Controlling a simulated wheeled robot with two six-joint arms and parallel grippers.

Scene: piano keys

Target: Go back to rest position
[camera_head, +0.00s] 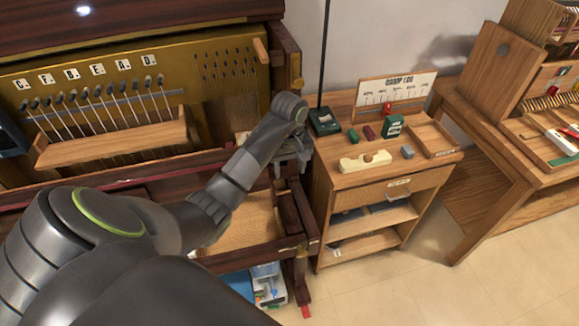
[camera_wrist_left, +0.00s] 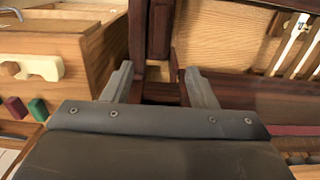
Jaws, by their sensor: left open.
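My left gripper (camera_head: 291,170) hangs at the right end of the open piano's key area, beside the small wooden cabinet (camera_head: 385,181). In the left wrist view my left gripper (camera_wrist_left: 159,80) shows two grey fingers spread apart with nothing between them. Dark wooden rails of the piano (camera_wrist_left: 160,28) lie beyond the fingers. My left arm reaches across the front of the piano (camera_head: 110,85) and hides part of its key area. My right gripper is in neither view.
A cream wooden piece (camera_head: 364,161), a green block (camera_head: 392,126) and other small items sit on the cabinet top. A wooden workbench (camera_head: 500,190) stands at the right. The tiled floor (camera_head: 390,285) in front of the cabinet is clear.

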